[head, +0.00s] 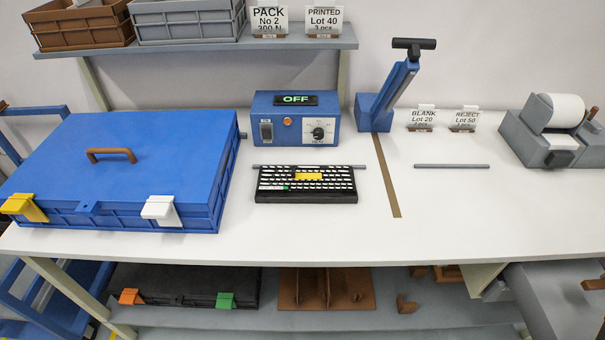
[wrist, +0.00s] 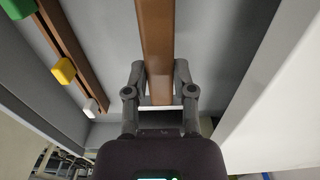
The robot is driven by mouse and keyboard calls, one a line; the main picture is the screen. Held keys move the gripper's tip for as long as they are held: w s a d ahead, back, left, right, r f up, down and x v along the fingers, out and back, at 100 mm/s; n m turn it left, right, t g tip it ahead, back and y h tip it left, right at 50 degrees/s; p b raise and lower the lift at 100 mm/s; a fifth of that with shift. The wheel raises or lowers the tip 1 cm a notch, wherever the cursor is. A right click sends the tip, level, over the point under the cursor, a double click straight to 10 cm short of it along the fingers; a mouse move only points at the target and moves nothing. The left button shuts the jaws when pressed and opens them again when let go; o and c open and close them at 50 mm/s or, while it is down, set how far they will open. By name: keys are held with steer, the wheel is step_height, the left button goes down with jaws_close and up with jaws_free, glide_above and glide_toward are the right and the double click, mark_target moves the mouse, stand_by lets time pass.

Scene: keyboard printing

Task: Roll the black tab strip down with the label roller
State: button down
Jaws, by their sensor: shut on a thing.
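My gripper (wrist: 160,82) shows in the wrist view, its two grey fingers shut on a long brown bar (wrist: 156,38). The bar runs from between the fingers to the top edge of the picture. Its far end is out of view, so I cannot tell whether it is the label roller's handle. A brown rail (wrist: 72,45) to the left carries a green tab (wrist: 18,8), a yellow tab (wrist: 63,70) and a white tab (wrist: 91,108). I cannot make out a black tab strip in either view. My gripper is not in the head view.
The white worktop (head: 300,220) holds a blue lidded case (head: 150,185), a black keyboard (head: 306,184), a control box (head: 295,118) reading OFF, a blue lever device (head: 390,95) and a grey roll dispenser (head: 530,130). The worktop's front right is clear. A lower shelf (head: 410,315) holds more items.

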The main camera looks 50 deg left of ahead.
steer(key=shift+r, duration=0.1)
step_height(320, 180, up, 24)
steer(key=p, duration=2.4)
steer(key=shift+r+p, duration=0.2)
steer(key=shift+p, duration=0.15)
